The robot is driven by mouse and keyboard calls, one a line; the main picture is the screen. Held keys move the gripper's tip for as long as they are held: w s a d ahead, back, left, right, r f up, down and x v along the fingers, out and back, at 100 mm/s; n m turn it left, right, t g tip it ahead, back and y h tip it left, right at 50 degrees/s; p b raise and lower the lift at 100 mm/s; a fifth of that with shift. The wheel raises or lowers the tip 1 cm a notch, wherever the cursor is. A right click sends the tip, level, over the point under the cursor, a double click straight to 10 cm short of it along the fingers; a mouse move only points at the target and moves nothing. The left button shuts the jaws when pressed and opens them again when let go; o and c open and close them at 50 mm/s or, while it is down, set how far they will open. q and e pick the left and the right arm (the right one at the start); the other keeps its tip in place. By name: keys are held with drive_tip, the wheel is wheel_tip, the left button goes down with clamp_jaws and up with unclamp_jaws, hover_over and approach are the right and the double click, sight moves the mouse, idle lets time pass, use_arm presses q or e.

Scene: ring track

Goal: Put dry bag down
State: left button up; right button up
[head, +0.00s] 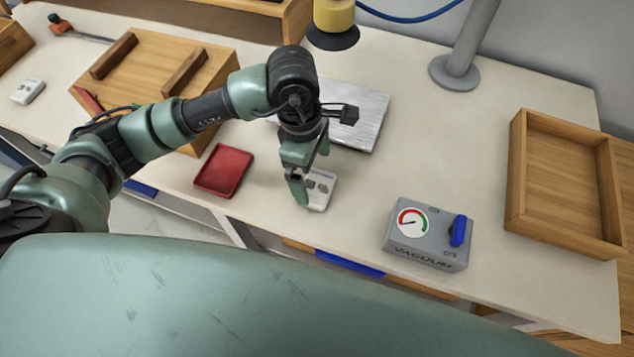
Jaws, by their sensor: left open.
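My left gripper (309,183) points down over the table at the centre, and its jaws are open. A small white flat piece with grey marks (322,188) lies right beside and partly behind its fingers; I cannot tell whether they touch it. A silver, shiny flat sheet or bag (368,117) lies on the table just behind the gripper, partly hidden by my arm. I cannot tell for sure which of these is the dry bag. My right gripper does not show.
A red tray (222,170) lies left of the gripper. A grey vacuum box (429,235) with a gauge and blue knob stands to the right. An empty wooden tray (516,174) is at the far right. A wooden board (143,72) and a grey post (467,50) stand behind.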

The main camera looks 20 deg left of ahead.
sight(316, 186)
use_arm(q)
drive_tip(key=shift+s+d+f+p, duration=0.1)
drive_tip(key=shift+d+f+p, duration=0.1)
drive_tip(key=shift+f, duration=0.6)
drive_tip(key=shift+s+d+f+p, duration=0.1)
drive_tip(key=shift+f+p, duration=0.1)
drive_tip(key=shift+f, duration=0.55)
drive_tip(key=shift+d+f+p, duration=0.1)
drive_tip(key=shift+f+p, duration=0.1)
drive_tip(key=shift+f, duration=0.6)
drive_tip(key=shift+r, duration=0.1)
drive_tip(key=c, duration=1.4)
